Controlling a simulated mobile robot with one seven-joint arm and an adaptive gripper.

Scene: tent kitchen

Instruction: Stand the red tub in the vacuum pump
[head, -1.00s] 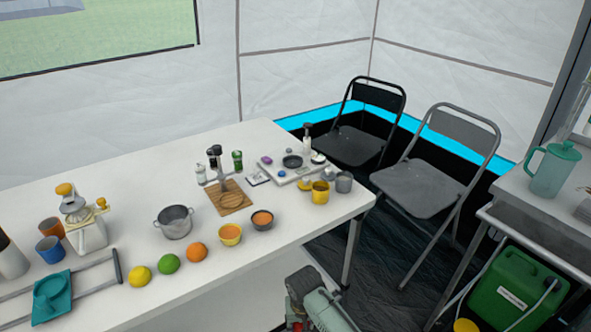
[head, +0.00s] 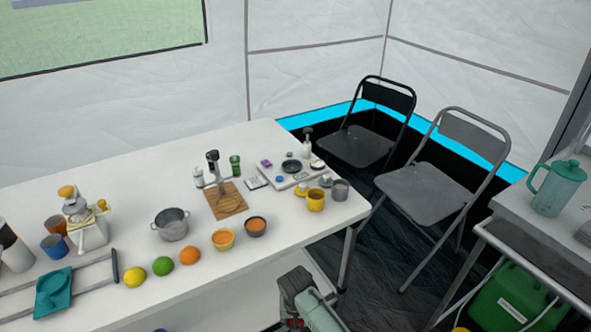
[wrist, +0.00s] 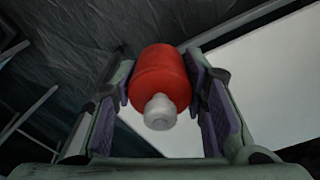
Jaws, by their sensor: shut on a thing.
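The red tub (wrist: 160,74) is a rounded red container with a pale grey cap. In the wrist view it is between the two pads of my gripper (wrist: 161,84), which is shut on it, and its capped end faces the camera. The tub is not clear in the head view. I cannot tell for certain which thing is the vacuum pump. A dark-topped upright device (head: 214,163) stands at the wooden board (head: 232,207), and a white device with yellow parts (head: 88,229) stands at the table's left.
The white table (head: 120,180) holds a metal pot (head: 171,225), bowls, fruit (head: 163,266), mugs and a flat pale tray (head: 300,179). Two folding chairs (head: 425,190) stand behind its right end. Another table (head: 535,240) with a teal jug (head: 559,186) is at the right.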

